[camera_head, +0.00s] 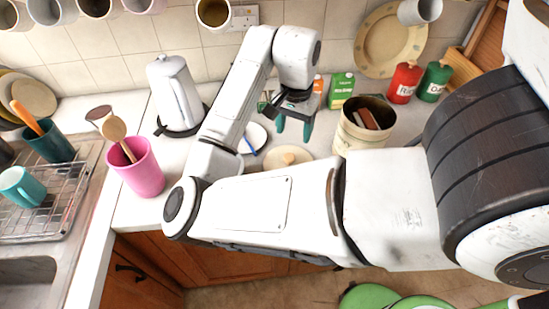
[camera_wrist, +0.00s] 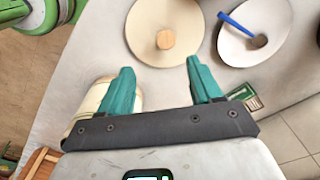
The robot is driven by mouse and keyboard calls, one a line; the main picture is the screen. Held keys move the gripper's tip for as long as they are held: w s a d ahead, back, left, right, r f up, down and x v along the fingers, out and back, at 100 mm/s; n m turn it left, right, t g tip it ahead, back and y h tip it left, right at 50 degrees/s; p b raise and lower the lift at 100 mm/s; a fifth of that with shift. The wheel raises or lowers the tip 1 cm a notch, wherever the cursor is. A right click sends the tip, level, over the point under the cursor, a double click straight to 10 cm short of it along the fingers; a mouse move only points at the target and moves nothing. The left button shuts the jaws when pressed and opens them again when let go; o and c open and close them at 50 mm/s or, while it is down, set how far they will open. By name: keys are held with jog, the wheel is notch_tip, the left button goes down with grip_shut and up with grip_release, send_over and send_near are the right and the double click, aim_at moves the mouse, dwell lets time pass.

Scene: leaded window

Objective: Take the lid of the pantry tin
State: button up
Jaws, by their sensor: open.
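The lid (camera_head: 288,157) is a round cream disc with a wooden knob, lying flat on the counter, partly hidden behind my arm in the head view. It lies ahead of my fingertips in the wrist view (camera_wrist: 146,30). The pantry tin (camera_head: 351,137) is a cream canister, open at the top with brown items inside, to the right of the lid. A cream side that looks like the tin's shows behind the left finger in the wrist view (camera_wrist: 95,97). My gripper (camera_head: 294,127) is open and empty, its teal fingers apart, also in the wrist view (camera_wrist: 159,66).
A white oval dish (camera_wrist: 234,40) with a blue-handled spoon lies beside the lid. A green box (camera_head: 341,90) and red and green canisters (camera_head: 404,82) stand behind. A kettle (camera_head: 174,92) and a pink pot (camera_head: 139,170) stand to the left.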

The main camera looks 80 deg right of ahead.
jog(key=b, duration=0.1)
send_over(289, 157)
jog(key=f, duration=0.5)
jog(key=shift+a+f, duration=0.4)
jog(key=shift+d+f, duration=0.15)
jog(key=shift+f, duration=1.15)
jog(key=shift+d+f, duration=0.15)
jog(key=shift+f, duration=1.15)
jog(key=shift+c, duration=0.3)
jog(key=c, duration=1.1)
jog(key=shift+r, duration=0.15)
